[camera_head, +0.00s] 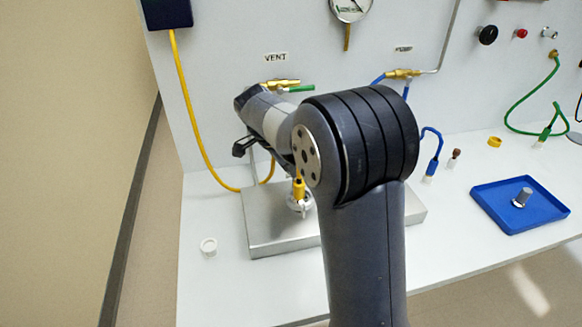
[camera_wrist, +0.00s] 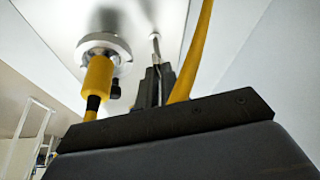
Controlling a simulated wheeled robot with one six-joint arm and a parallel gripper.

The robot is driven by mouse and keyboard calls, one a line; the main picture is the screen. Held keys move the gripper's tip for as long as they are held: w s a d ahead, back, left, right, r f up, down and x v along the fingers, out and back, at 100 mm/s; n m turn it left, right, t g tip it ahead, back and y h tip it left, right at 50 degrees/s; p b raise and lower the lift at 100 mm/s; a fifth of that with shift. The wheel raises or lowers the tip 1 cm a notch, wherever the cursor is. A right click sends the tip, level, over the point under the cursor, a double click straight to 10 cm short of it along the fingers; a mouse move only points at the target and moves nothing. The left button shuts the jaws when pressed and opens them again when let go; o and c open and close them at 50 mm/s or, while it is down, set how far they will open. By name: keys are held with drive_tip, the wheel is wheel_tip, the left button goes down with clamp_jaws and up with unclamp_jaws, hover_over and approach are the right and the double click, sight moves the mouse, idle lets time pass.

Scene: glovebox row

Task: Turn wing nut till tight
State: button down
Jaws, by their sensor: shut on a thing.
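My gripper (camera_wrist: 157,86) shows in the wrist view as dark fingers closed at the foot of a thin metal rod, which runs to the pale plate. The wing nut itself is too small or hidden between the fingers to make out. Beside the fingers, to the left, a yellow fitting (camera_wrist: 98,75) with a black knob sits on a round silver flange (camera_wrist: 104,46). In the head view this yellow fitting (camera_head: 299,188) stands upright on the metal base plate (camera_head: 275,242). My gripper's dark end is partly visible left of my arm; my arm covers much of the plate.
A yellow hose (camera_wrist: 196,50) passes close right of my fingers. A blue tray (camera_head: 486,199) holding a metal part (camera_head: 522,198) is at right. The back panel carries a brass vent valve (camera_head: 281,85) and gauge (camera_head: 350,8).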

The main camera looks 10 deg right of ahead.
drive_tip(key=shift+w+m+g, duration=0.15)
drive_tip(key=shift+m+g, duration=0.45)
drive_tip(key=shift+m, duration=0.9)
drive_tip(key=shift+p, duration=0.3)
drive_tip(key=c, duration=1.6)
unclamp_jaws()
drive_tip(key=v, duration=1)
drive_tip(key=shift+a+r, duration=0.25)
drive_tip(key=shift+r, duration=0.1)
drive_tip(key=x, duration=1)
drive_tip(key=shift+d+f, duration=0.2)
drive_tip(key=shift+f, duration=0.2)
